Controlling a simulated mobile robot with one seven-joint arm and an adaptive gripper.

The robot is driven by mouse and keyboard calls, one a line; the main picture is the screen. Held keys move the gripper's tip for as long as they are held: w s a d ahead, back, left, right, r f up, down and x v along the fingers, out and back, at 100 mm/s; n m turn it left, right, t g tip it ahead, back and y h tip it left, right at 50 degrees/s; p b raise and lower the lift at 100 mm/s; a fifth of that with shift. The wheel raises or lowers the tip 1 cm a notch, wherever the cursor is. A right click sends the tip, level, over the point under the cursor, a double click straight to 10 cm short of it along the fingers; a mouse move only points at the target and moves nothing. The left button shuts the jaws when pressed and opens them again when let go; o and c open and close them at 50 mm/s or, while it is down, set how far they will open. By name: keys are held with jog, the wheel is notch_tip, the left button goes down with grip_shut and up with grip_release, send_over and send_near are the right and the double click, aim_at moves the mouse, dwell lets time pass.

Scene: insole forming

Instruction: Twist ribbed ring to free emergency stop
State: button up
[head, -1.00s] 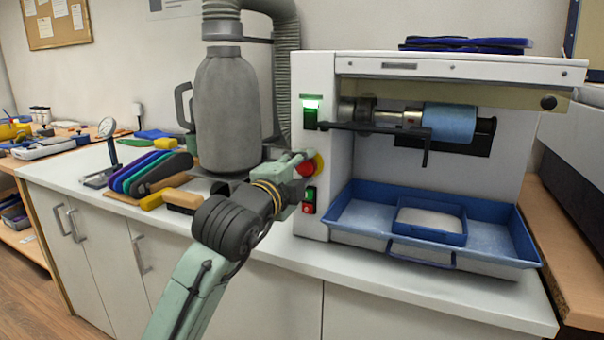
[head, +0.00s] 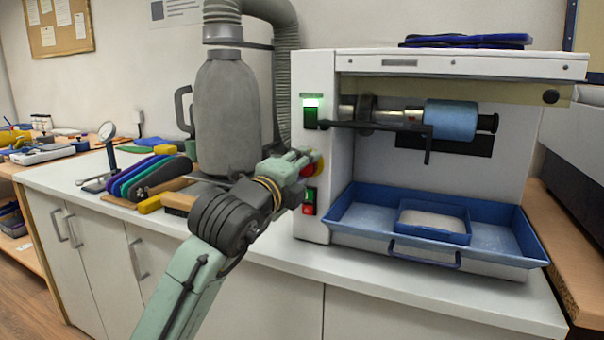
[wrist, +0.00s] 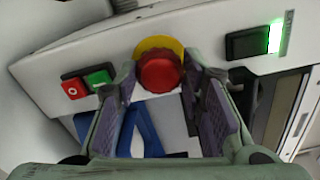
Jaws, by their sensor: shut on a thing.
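The emergency stop is a red round button with a yellow backing, on the left front of the white machine (head: 318,215). In the wrist view the red button (wrist: 159,71) sits between the two fingertips of my gripper, with the yellow backing (wrist: 158,44) behind it. My gripper (wrist: 162,80) is shut on the emergency stop, one finger at each side. In the head view my gripper (head: 303,164) covers much of the button (head: 315,160). Ribs on the ring cannot be made out clearly.
Below the button is a green and red switch pair (head: 309,201); above it is a lit green switch (head: 310,112). A blue tray (head: 350,215) sits to the right under the roller (head: 450,120). A grey canister (head: 226,115) stands left, behind my arm.

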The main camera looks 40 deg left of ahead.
jog(key=shift+s, duration=0.25)
dwell(0.5)
jog(key=o, duration=0.9)
jog(key=shift+o, duration=0.2)
jog(key=b+v, duration=0.2)
jog(key=v, duration=0.7)
